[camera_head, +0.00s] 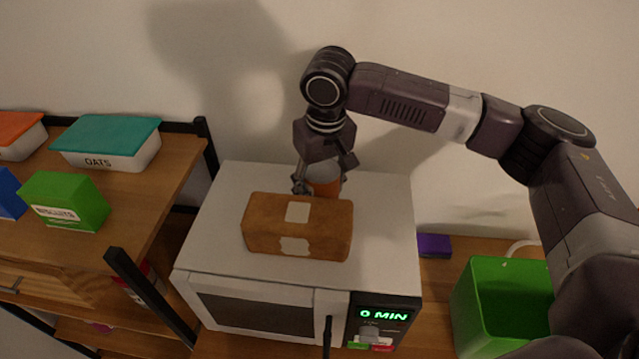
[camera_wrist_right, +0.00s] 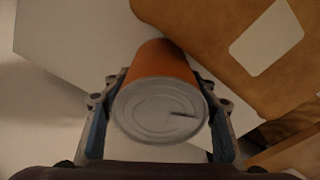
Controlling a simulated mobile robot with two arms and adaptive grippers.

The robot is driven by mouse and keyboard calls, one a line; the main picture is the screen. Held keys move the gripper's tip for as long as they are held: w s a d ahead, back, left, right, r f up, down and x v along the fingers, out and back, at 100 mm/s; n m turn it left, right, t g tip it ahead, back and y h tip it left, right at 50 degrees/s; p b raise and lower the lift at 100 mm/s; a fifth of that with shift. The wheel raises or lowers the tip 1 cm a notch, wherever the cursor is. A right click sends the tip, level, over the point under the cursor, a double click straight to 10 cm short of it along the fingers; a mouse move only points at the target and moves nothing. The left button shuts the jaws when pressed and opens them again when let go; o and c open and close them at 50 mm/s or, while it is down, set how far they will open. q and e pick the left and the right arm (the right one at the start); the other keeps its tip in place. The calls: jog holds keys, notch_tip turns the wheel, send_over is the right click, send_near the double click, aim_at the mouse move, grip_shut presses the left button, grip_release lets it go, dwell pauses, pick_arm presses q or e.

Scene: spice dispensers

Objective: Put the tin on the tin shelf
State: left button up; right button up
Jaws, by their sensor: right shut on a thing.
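An orange tin (camera_head: 326,180) with a grey metal lid is behind the brown bread box on top of the microwave. It also shows in the right wrist view (camera_wrist_right: 160,95), lid toward the camera, between both fingers. My right gripper (camera_head: 324,182) is shut on the tin from above; in the wrist view (camera_wrist_right: 160,125) its fingers lie on either side of it. I cannot tell whether the tin touches the microwave top. I cannot tell which shelf is the tin shelf; a shelf unit (camera_head: 165,180) stands at left, and a red-and-white item (camera_head: 140,285) sits on its lower level. My left gripper is not in view.
The brown box (camera_head: 298,228) sits right in front of the tin on the white microwave (camera_head: 215,235). A green bin (camera_head: 500,300) and a purple box (camera_head: 434,246) are at right. An oats container (camera_head: 108,150) and green biscuits box (camera_head: 65,202) occupy the shelf top.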

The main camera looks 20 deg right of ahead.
jog(key=shift+r, duration=0.1)
jog(key=o, duration=1.6)
